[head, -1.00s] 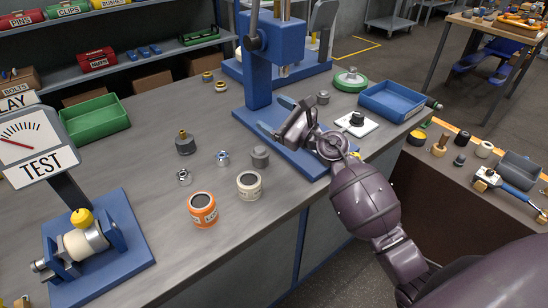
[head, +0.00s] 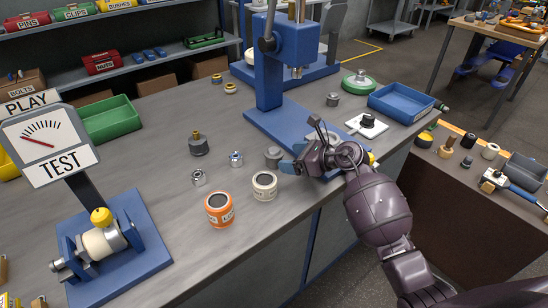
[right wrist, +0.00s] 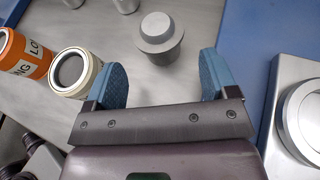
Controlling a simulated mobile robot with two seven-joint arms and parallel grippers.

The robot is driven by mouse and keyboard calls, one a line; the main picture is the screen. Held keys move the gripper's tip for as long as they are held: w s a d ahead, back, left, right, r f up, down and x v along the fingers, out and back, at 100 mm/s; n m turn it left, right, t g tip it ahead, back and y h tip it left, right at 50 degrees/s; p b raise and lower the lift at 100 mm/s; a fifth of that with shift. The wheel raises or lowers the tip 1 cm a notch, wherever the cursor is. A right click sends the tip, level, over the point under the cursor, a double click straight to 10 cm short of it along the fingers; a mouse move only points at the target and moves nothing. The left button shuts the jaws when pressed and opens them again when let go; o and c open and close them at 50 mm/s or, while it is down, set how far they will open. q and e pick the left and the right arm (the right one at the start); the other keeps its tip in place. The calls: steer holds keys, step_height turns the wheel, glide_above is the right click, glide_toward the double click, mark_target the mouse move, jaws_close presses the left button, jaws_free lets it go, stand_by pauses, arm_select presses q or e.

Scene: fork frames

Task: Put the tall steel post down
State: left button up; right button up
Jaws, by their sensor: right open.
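A short grey steel post (head: 273,157) with a narrower rounded top stands upright on the bench, left of the blue press base. It also shows in the right wrist view (right wrist: 163,42). It is the nearest match to the task's post; I cannot tell its height well. My right gripper (head: 292,158) is open and empty beside it, over the front edge of the press base. In the right wrist view its two blue fingers (right wrist: 158,72) are spread wide, with the post beyond and between them, apart from both. My left gripper is not in view.
A white tin (head: 264,186) and an orange tin (head: 219,210) stand left of the gripper. The blue press (head: 270,80) rises behind it. A blue tray (head: 402,103) and a white plate with a black knob (head: 366,125) are to the right. The test stand (head: 100,245) is front left.

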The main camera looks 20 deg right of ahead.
mark_target(282, 155)
steer(key=shift+r+b+x, duration=0.15)
steer(key=shift+x, duration=1.5)
steer(key=shift+r+b+x, duration=0.1)
steer(key=shift+b+x, duration=0.05)
steer(key=shift+x, duration=1.45)
steer(key=shift+w, duration=0.1)
steer(key=shift+r, duration=0.1)
steer(key=c, duration=1.3)
